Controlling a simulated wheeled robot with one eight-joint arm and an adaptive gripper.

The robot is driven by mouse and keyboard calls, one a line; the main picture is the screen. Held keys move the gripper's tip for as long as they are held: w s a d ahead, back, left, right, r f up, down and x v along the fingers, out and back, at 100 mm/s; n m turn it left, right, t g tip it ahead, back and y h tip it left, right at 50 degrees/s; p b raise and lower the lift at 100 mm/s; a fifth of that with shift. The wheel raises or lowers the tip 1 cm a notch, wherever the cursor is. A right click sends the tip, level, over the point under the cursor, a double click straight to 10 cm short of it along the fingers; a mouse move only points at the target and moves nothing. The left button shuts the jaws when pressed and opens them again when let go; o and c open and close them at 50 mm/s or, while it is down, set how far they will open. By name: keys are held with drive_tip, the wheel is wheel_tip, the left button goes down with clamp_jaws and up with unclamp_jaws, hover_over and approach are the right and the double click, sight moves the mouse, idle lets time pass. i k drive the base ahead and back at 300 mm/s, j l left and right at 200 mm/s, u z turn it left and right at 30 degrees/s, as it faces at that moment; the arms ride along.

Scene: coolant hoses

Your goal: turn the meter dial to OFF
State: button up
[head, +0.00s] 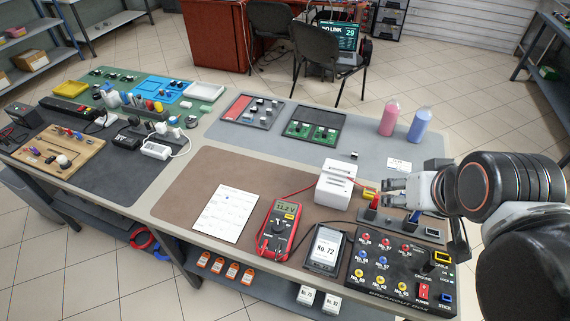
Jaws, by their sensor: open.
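The red multimeter (280,229) lies on the brown mat in the head view, with a lit display (286,211) that seems to read 11.2 V. Its round dial (275,230) is on the dark lower face, but the pointer setting is too small to tell. A red lead runs from the meter toward the white box. My gripper (384,194) is open, to the right of the meter and above the table, apart from it. I see nothing between its fingers.
A white slotted box (335,188) stands between the meter and my gripper. A dark device reading No. 72 (326,250) is right of the meter, and a breakout box (400,270) is farther right. A white sheet (226,213) lies left. Bare mat surrounds the sheet.

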sight(278, 228)
drive_tip(key=j+u, duration=0.2)
drive_tip(key=u, duration=0.15)
drive_tip(key=k+j+u, duration=0.1)
drive_tip(key=u, duration=0.2)
drive_tip(key=i+j, duration=0.05)
drive_tip(key=j, duration=0.05)
